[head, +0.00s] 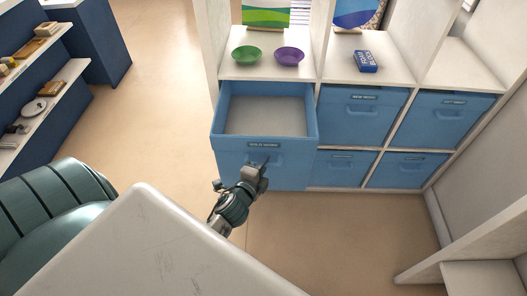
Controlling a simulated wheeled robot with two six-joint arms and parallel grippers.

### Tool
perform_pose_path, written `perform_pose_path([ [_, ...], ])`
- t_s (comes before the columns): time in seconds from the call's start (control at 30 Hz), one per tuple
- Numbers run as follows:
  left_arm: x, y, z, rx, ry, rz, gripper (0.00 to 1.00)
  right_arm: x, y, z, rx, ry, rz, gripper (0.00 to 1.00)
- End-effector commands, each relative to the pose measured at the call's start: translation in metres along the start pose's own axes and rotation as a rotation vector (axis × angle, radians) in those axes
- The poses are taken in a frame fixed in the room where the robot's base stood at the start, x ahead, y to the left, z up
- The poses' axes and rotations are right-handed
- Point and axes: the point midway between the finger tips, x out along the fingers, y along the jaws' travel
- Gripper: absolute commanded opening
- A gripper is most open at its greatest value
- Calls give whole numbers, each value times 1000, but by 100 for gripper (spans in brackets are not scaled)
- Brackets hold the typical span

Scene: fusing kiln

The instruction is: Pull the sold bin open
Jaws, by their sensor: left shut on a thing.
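The sold bin (232,149) is a blue pull-out bin with a label on its front that seems to read "sold works". It juts out from the upper left slot of the white shelf unit, and its empty grey inside shows from above. My left gripper (262,164) is at the middle of the bin's front, shut on its handle (276,159). The gripper hides part of the handle. My right gripper is not in view.
Other blue bins, such as the upper middle one (359,121), sit closed in their slots. On the shelf above are a green bowl (246,55), a purple bowl (289,56) and a small blue box (365,61). The floor (150,110) left of the bin is clear.

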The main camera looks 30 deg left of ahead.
Motion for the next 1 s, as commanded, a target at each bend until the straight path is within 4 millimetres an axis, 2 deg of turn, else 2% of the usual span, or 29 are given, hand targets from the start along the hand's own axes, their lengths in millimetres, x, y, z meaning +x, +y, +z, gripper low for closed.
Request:
perform_pose_path([
  [0.13,0,0,0,0,0,1,0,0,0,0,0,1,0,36],
  [0.17,0,0,0,0,0,1,20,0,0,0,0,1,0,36],
  [0.23,0,0,0,0,0,1,34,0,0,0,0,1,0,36],
  [0.27,0,0,0,0,0,0,36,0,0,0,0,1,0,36],
  [0.53,0,0,0,0,0,0,36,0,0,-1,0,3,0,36],
  [0.67,-9,1,0,1,0,1,36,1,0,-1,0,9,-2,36],
  [0.93,-58,2,0,-1,0,3,36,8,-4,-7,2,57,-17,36],
  [1.0,-71,3,0,0,0,2,36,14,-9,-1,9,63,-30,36],
])
